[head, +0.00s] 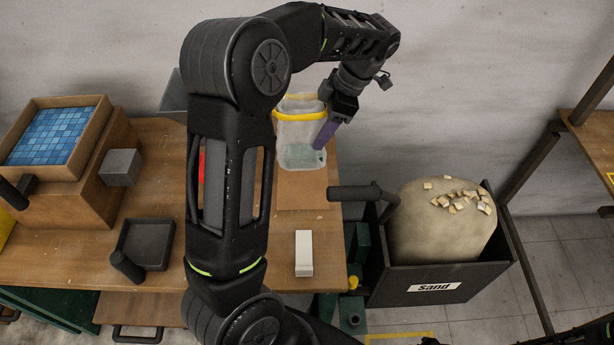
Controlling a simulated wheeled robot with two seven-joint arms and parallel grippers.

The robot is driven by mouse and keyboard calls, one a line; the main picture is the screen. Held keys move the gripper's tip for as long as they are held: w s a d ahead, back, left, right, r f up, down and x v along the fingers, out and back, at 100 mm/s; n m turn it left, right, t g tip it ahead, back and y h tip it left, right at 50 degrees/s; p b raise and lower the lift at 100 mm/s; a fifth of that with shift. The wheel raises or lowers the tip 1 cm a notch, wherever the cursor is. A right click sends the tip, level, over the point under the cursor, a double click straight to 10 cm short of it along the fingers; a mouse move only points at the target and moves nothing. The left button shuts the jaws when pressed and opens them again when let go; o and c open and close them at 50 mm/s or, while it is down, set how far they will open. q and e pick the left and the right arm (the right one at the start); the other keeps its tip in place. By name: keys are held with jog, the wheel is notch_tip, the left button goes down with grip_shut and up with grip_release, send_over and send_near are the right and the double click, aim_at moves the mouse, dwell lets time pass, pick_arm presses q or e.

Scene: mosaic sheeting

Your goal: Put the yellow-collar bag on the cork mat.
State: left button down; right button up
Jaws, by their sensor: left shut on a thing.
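The yellow-collar bag (300,140) is clear, with a yellow band near its top and a little teal material low inside. It stands upright at the back right of the wooden table. My left gripper (322,141), with purple fingers, reaches down from above and is shut on the bag's right side. The cork mat (303,190) is a flat tan sheet, its front part bare below the bag. The bag overlaps the mat's rear part in the picture; I cannot tell whether it touches the mat. My right gripper is not in view.
A white block (304,253) lies in front of the mat. A dark tray (147,245), a grey cube (121,167) and a box of blue tiles (102,112) are at left. A sand bin (440,285) holding a large sack (440,238) stands right of the table. My left arm hides the table's middle.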

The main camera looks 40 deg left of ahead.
aim_at(320, 156)
pick_arm(q)
notch_tip(320, 156, down, 6)
jog(key=shift+p, duration=0.5)
notch_tip(320, 156, down, 3)
jog(key=shift+f+p, duration=0.15)
jog(key=shift+p, duration=0.3)
jog(key=shift+f, duration=0.2)
jog(key=shift+c, duration=2.4)
grip_release()
